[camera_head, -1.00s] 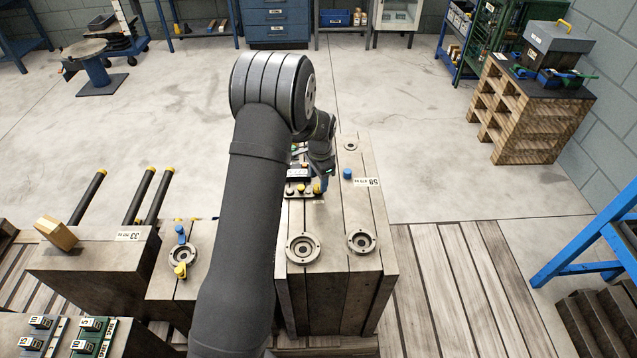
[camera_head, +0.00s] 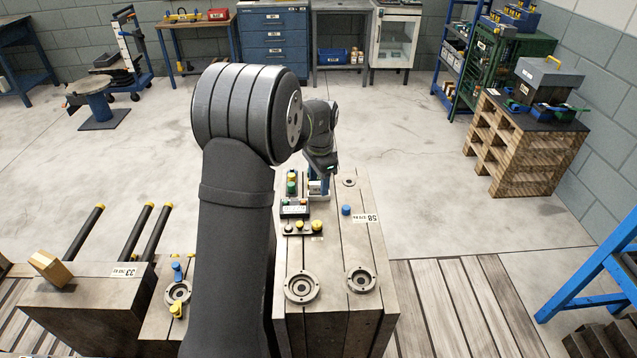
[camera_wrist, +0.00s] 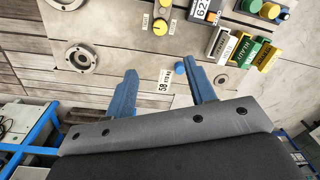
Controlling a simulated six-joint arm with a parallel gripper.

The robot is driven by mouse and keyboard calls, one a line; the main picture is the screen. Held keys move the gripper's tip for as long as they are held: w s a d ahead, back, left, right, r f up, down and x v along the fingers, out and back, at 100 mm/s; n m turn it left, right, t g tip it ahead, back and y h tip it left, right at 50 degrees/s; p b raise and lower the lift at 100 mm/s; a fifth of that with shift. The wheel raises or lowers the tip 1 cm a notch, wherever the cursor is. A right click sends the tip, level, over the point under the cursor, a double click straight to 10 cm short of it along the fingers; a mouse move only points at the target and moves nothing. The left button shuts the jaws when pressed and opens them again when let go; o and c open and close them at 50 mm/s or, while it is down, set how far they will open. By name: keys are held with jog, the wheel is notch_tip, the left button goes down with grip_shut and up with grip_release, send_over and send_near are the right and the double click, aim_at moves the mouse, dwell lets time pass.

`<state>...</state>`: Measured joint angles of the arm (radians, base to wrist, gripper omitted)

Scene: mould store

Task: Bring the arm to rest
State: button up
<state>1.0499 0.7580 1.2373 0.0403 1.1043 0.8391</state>
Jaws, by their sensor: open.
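My gripper (camera_head: 318,188) is above the far part of the large grey mould block (camera_head: 335,245) in the head view, partly hidden by my own wrist. In the wrist view its two blue fingers (camera_wrist: 164,92) stand wide apart with nothing between them. A small blue cap (camera_wrist: 180,68) lies beyond the fingers on the block's face and also shows in the head view (camera_head: 346,210). My upper arm crosses the middle of the head view and hides part of the scene.
Yellow and black knobs (camera_head: 302,228) and small labelled boxes (camera_head: 294,208) sit on the block near my gripper. Ring fittings (camera_head: 302,286) are at its near end. Open floor (camera_head: 420,180) lies to the right.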

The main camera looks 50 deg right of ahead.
aim_at(317, 223)
jog(key=shift+f, duration=0.1)
jog(key=f, duration=1.1)
jog(key=w+f, duration=0.1)
jog(key=f, duration=0.5)
jog(key=shift+d+f, duration=0.15)
jog(key=shift+s, duration=0.1)
jog(key=n, duration=0.9)
jog(key=shift+n, duration=0.4)
jog(key=n, duration=0.4)
jog(key=shift+d+y, duration=0.1)
jog(key=shift+y, duration=0.2)
jog(key=shift+n, duration=1.6)
